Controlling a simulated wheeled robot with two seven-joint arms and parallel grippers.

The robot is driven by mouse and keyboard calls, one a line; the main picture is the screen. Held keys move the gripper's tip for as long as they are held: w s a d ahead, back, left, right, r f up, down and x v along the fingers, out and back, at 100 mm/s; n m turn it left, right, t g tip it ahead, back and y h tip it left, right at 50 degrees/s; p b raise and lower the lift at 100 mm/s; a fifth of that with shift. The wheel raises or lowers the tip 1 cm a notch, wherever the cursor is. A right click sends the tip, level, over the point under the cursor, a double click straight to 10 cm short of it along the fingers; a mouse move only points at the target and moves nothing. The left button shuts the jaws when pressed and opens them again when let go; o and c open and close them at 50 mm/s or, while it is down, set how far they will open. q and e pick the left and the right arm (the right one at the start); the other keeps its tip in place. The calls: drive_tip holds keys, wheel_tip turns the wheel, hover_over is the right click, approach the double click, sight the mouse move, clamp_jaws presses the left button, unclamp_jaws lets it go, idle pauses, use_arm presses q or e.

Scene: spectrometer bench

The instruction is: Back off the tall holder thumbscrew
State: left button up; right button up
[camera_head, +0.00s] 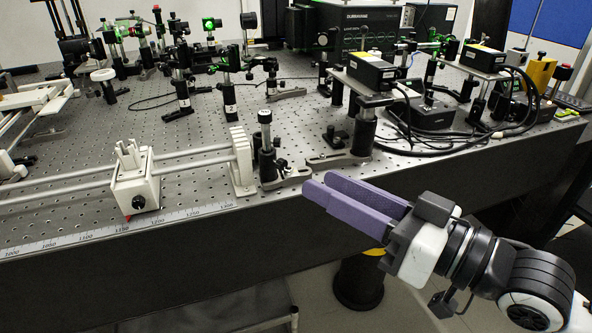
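A black post holder (267,158) with a post and a round knurled top stands near the bench's front edge, right of the white rail end block. A small dark knob (281,163) sticks out low on its right side; it looks like a thumbscrew. A thicker black holder (363,134) stands to its right under a boxed device. I cannot tell which is the tall holder. My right gripper (322,184) has purple fingers pointing left, in front of the bench edge, right of and below the knob and apart from it. I see nothing between the fingers. My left gripper is out of view.
The perforated bench has a ruler strip (115,231) along its front edge. A white carriage (135,183) sits on twin rails to the left. Clamp feet (338,161) lie behind my fingertips. Boxed devices (371,70) and loose black cables (470,142) crowd the right side.

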sight(285, 165)
drive_tip(key=x, duration=0.7)
drive_tip(key=shift+f, duration=0.1)
clamp_jaws()
